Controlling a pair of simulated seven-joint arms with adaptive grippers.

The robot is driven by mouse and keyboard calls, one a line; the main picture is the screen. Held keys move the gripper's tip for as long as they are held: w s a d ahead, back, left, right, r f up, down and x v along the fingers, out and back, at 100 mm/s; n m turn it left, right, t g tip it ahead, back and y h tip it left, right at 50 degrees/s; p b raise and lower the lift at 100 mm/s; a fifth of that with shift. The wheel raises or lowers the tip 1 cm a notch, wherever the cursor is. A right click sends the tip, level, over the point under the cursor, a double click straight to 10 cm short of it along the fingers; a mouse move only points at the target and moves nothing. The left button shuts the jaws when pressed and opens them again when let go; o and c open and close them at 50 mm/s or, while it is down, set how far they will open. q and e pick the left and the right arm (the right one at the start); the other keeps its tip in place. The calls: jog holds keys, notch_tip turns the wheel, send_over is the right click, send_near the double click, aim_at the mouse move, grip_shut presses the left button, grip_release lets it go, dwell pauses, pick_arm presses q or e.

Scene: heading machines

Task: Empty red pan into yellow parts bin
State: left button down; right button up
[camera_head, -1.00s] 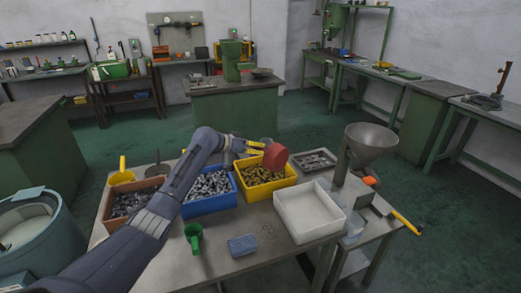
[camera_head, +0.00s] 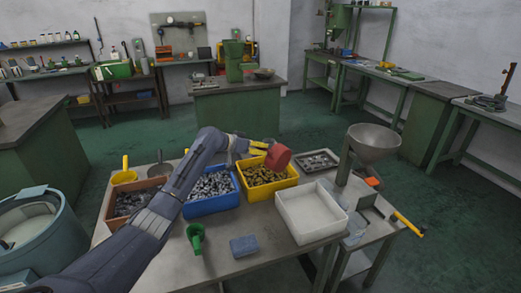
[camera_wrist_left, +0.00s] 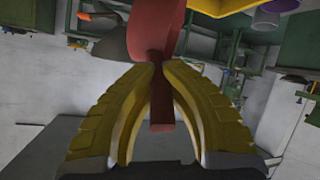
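My left gripper (camera_head: 254,147) reaches in from the left over the table and is shut on the handle of the red pan (camera_head: 277,157). In the left wrist view the yellow fingers (camera_wrist_left: 158,68) pinch the red handle (camera_wrist_left: 160,112), with the pan's body (camera_wrist_left: 155,25) beyond them. The pan is tilted on its side above the back right of the yellow parts bin (camera_head: 266,184). The bin holds many brass-coloured parts. The pan's inside cannot be seen. My right gripper is not in view.
A blue bin (camera_head: 212,205) of grey parts stands left of the yellow bin, and a brown bin (camera_head: 112,212) further left. A white tray (camera_head: 311,232), a green scoop (camera_head: 196,237), a blue block (camera_head: 244,246) and a grey funnel (camera_head: 373,137) are near.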

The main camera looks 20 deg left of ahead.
pick_arm(q)
jog(key=shift+s+d+r+m, duration=0.35)
jog(key=shift+d+m, duration=0.15)
jog(key=shift+d, duration=0.15)
jog(key=s+d+f+m+t+y, duration=0.3)
jog(key=s+d+m+t+y, duration=0.1)
jog(key=d+m+y, duration=0.4)
jog(key=shift+s+d+f+m+t, duration=0.25)
jog(key=shift+s+d, duration=0.2)
jog(key=shift+d, duration=0.55)
